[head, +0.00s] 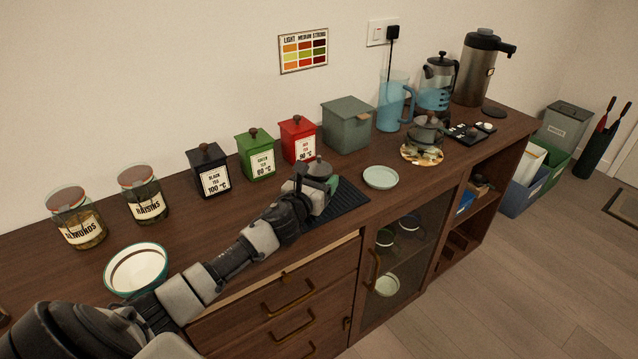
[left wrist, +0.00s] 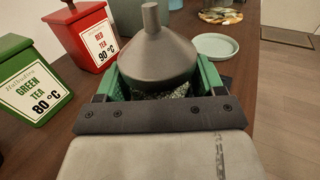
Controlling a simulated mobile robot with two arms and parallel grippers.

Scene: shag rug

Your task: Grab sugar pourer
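The sugar pourer (head: 319,168) has a grey cone-shaped lid with a short spout and a glass body. It stands upright at the dark ribbed mat on the counter. In the left wrist view the pourer (left wrist: 157,55) is straight ahead, between the green fingers of my left gripper (left wrist: 165,82). The lid hides where the fingers meet the glass, so I cannot tell whether they press on it. In the head view my left gripper (head: 322,190) reaches the pourer from the front left. My right gripper is not in view.
Red (head: 298,140), green (head: 255,155) and black (head: 209,171) tea tins stand behind the pourer. A pale green saucer (head: 380,177) lies to its right. The dark mat (head: 345,200) is bare in front. A bowl (head: 137,268) sits at the left beside my arm.

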